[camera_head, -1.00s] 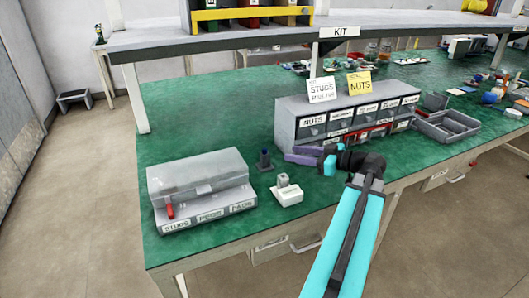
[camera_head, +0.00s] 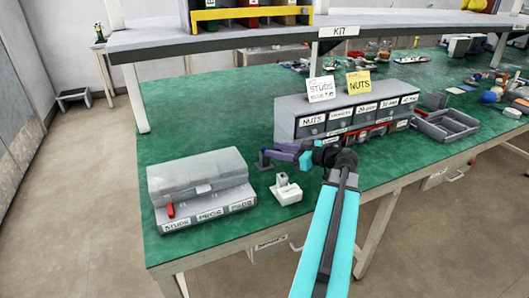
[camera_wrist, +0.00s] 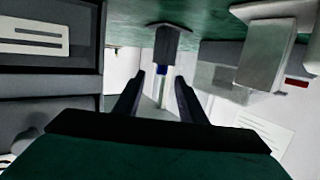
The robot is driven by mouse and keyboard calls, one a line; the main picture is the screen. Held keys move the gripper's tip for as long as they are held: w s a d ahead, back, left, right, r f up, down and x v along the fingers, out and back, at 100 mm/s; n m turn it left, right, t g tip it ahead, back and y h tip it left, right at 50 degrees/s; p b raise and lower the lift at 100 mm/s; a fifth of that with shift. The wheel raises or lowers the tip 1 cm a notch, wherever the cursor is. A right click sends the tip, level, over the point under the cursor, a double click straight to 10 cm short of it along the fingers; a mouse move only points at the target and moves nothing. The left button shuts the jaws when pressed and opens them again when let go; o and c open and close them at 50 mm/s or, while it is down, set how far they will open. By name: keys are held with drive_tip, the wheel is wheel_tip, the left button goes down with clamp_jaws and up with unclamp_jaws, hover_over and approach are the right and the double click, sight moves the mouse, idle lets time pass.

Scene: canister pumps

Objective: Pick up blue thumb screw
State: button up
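The blue thumb screw shows in the wrist view as a small blue piece (camera_wrist: 161,70) at a dark grey stand (camera_wrist: 172,42). In the head view the stand (camera_head: 263,160) is on the green bench, and I cannot make out the blue part there. My gripper (camera_head: 272,154) points left toward the stand, its purple fingers close beside it. In the wrist view my gripper (camera_wrist: 158,82) is open, with a finger on each side of the blue piece in the picture. I cannot tell whether the fingers touch it.
A small white block (camera_head: 288,193) stands just in front of the stand. A clear-lidded parts box (camera_head: 198,178) is to the left. A grey drawer cabinet (camera_head: 287,120) stands behind my gripper.

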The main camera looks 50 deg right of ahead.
sight(264, 148)
drive_tip(key=shift+w, duration=0.2)
drive_tip(key=shift+a+p+x, duration=0.1)
drive_tip(key=shift+p+x, duration=0.15)
drive_tip(key=shift+x, duration=1.05)
drive_tip(key=shift+a+p+x, duration=0.15)
drive_tip(key=shift+p+x, duration=0.05)
drive_tip(key=shift+x, duration=1.05)
drive_tip(key=shift+f, duration=0.1)
clamp_jaws()
